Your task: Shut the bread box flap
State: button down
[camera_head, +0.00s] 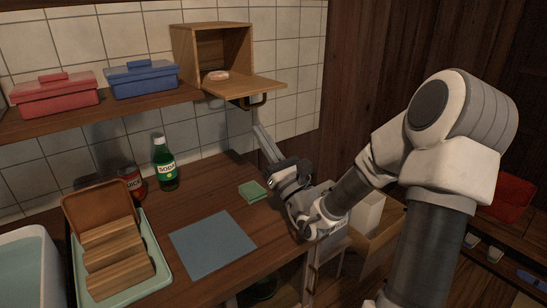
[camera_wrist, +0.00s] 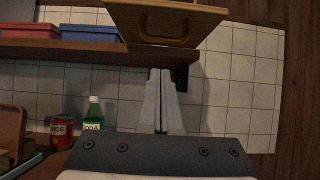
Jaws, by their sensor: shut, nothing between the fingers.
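The wooden bread box (camera_head: 212,46) stands at the right end of the wall shelf, with a bun (camera_head: 216,75) inside. Its flap (camera_head: 250,86) is open, folded down to about level and sticking out over the counter. A dark handle (camera_head: 255,101) hangs from the flap's underside. In the wrist view the flap (camera_wrist: 130,18) and handle (camera_wrist: 168,41) are at the top. My gripper (camera_head: 257,128) is shut and empty, pointing up below the flap. In the wrist view its fingertips (camera_wrist: 160,72) show below the handle, apparently not touching it.
A red box (camera_head: 58,95) and a blue box (camera_head: 142,79) share the shelf (camera_head: 110,117). Below, the counter holds a green soda bottle (camera_head: 165,165), a red can (camera_head: 131,182), a bread tray (camera_head: 160,262), a green cloth (camera_head: 252,191) and a blue mat (camera_head: 212,244).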

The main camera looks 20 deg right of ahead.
aim_at(243, 94)
jog(key=shift+w+r, duration=0.15)
jog(key=shift+r, duration=0.7)
jog(key=shift+w+r, duration=0.1)
jog(key=shift+r, duration=0.75)
jog(key=shift+r, duration=0.1)
jog(key=shift+s+r+g+p, duration=0.15)
jog(key=shift+r+g+p, duration=0.15)
jog(key=shift+p, duration=0.75)
